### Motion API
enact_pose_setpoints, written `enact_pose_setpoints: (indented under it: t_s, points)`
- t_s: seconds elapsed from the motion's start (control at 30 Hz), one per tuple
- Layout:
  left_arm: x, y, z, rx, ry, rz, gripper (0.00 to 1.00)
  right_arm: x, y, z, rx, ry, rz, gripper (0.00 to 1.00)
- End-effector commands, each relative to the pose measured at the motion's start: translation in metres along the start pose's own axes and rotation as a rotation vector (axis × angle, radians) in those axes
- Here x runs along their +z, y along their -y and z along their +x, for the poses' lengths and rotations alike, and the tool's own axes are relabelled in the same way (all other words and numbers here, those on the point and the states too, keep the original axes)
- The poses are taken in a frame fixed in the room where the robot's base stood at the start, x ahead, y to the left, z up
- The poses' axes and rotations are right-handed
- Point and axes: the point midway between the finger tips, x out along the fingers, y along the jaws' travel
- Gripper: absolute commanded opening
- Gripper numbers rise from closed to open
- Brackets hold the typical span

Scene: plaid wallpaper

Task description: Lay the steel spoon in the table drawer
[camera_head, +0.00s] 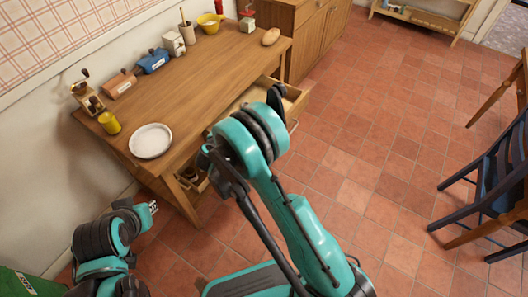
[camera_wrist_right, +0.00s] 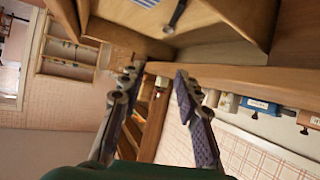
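The wooden table (camera_head: 205,75) stands at the left with its drawer (camera_head: 293,97) pulled open on the near side. My right arm hides much of the drawer in the head view. My right gripper (camera_wrist_right: 155,75) is open, with nothing between its fingers; its wrist view also shows the pale drawer (camera_wrist_right: 200,14). A slender dark and metallic thing (camera_wrist_right: 177,14) shows against the drawer's wood, cut by the frame edge; I cannot tell whether it is the steel spoon. No spoon is clearly visible elsewhere. My left gripper (camera_head: 153,206) is low, beside the table; its opening is unclear.
A cabinet (camera_head: 315,35) is behind. Open floor lies right, before a dark chair (camera_head: 495,185).

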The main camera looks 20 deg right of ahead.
Motion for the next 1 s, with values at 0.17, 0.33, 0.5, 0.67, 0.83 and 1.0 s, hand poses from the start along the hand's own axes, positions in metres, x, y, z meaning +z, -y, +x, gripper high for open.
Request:
enact_pose_setpoints:
  t_s: [0.17, 0.33, 0.5, 0.67, 0.83, 1.0]
  points:
    - [0.0, 0.0, 0.0, 0.0, 0.0, 0.0, 0.17, -0.049, -0.049, -0.04, -0.017, 0.137, -0.071, 0.33]
    - [0.0, 0.0, 0.0, 0.0, 0.0, 0.0, 0.17, -0.073, -0.096, -0.09, -0.067, 0.254, -0.135, 0.33]
    - [0.0, 0.0, 0.0, 0.0, 0.0, 0.0, 0.17, -0.077, -0.143, -0.147, -0.142, 0.348, -0.19, 0.33]
    - [0.0, 0.0, 0.0, 0.0, 0.0, 0.0, 0.17, -0.064, -0.179, -0.203, -0.232, 0.414, -0.23, 0.33]
    - [0.0, 0.0, 0.0, 0.0, 0.0, 0.0, 0.17, -0.039, -0.205, -0.252, -0.33, 0.451, -0.262, 0.33]
    - [0.0, 0.0, 0.0, 0.0, 0.0, 0.0, 0.17, -0.021, -0.214, -0.279, -0.394, 0.46, -0.281, 0.33]
